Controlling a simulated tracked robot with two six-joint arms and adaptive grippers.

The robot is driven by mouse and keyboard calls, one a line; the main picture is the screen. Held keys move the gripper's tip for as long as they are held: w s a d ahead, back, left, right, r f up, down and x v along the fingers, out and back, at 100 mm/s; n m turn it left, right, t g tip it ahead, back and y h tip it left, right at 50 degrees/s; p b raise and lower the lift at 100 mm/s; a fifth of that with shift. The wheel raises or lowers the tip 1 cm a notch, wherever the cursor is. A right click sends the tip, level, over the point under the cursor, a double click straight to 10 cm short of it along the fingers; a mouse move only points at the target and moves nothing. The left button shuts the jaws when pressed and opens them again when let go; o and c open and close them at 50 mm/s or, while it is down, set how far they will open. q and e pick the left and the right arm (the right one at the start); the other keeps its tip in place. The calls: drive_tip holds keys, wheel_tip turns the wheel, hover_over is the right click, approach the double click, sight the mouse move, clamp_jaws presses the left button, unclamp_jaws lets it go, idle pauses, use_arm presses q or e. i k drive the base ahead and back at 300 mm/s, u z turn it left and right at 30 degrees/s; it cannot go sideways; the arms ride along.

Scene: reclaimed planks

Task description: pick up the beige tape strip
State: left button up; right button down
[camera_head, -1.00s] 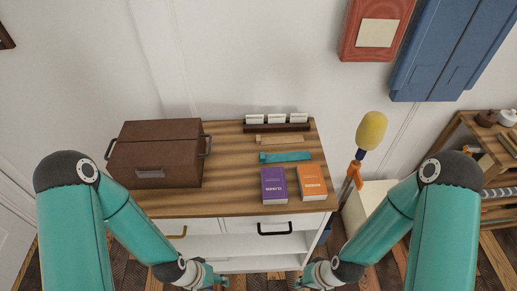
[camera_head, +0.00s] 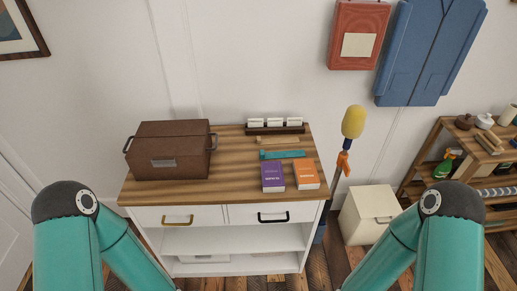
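The beige tape strip (camera_head: 278,140) lies flat on the wooden top of the white cabinet (camera_head: 228,199), toward the back right. It is between a dark holder with white cards (camera_head: 275,129) behind it and a teal strip (camera_head: 282,154) in front of it. My two arms come in at the lower left and lower right. Both grippers are below the picture's edge, so I cannot see whether they hold anything.
A purple book (camera_head: 272,176) and an orange book (camera_head: 305,174) lie in front of the teal strip. A brown case (camera_head: 170,149) fills the cabinet top's left side. A yellow-headed duster (camera_head: 353,123) stands beside the cabinet, with a cream box (camera_head: 366,214) to its right.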

sight(260, 141)
drive_tip(key=z, duration=0.2)
drive_tip(key=i, duration=0.8)
drive_tip(key=u, duration=0.2)
drive_tip(key=k, duration=0.85)
drive_tip(key=z, duration=0.2)
drive_tip(key=i, duration=0.9)
drive_tip(key=u, duration=0.1)
